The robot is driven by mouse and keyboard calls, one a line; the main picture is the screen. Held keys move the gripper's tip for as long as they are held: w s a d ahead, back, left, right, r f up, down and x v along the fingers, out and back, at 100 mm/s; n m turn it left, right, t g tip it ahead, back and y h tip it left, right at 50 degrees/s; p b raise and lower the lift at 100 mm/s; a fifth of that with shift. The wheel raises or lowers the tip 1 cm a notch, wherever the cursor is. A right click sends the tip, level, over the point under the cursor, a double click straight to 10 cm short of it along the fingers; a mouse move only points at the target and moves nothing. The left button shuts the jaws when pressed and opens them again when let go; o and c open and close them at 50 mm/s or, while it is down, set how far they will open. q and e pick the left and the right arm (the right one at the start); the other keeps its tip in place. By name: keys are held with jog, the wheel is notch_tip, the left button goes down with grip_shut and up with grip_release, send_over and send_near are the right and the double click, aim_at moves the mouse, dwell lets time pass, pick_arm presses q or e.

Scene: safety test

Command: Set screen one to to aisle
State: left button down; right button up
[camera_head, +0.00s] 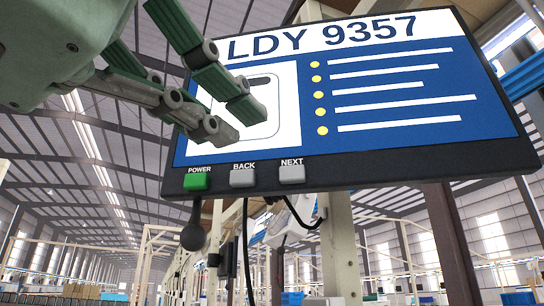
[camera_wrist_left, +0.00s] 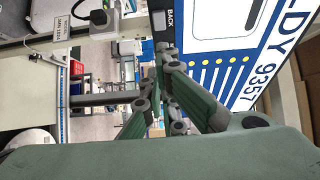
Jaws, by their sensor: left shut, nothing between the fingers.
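The screen (camera_head: 400,120) fills the upper right of the head view, tilted, in a dark frame. It shows "LDY 9357", a white panel and several yellow-dotted lines on blue; no "aisle" wording is readable. Along its lower frame are a green POWER button (camera_head: 197,181), a grey BACK button (camera_head: 243,177) and a grey NEXT button (camera_head: 292,174). My left gripper (camera_head: 234,119) is shut and empty, in front of the white panel and above the POWER and BACK buttons. The left wrist view shows the screen sideways (camera_wrist_left: 222,35), with BACK (camera_wrist_left: 159,20) near the fingers. My right gripper is not in view.
A post (camera_head: 340,245) and hanging black cables stand below the screen. A dark rounded knob (camera_head: 193,237) hangs under the POWER button. A white box labelled "LMN 3024" (camera_wrist_left: 62,24) shows in the wrist view. Cardboard boxes (camera_wrist_left: 290,95) lie at its right.

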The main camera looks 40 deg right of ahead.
aim_at(289, 172)
pick_arm(q)
jog(key=p+x, duration=0.1)
jog(key=x, duration=0.5)
jog(key=p+x, duration=0.1)
jog(key=x, duration=0.2)
jog(key=shift+s+d+r+p, duration=0.15)
jog(key=shift+s+r+p, duration=0.05)
jog(key=shift+s+p, duration=0.1)
jog(key=shift+w+d, duration=0.25)
jog(key=shift+d, duration=0.1)
jog(key=shift+a, duration=0.1)
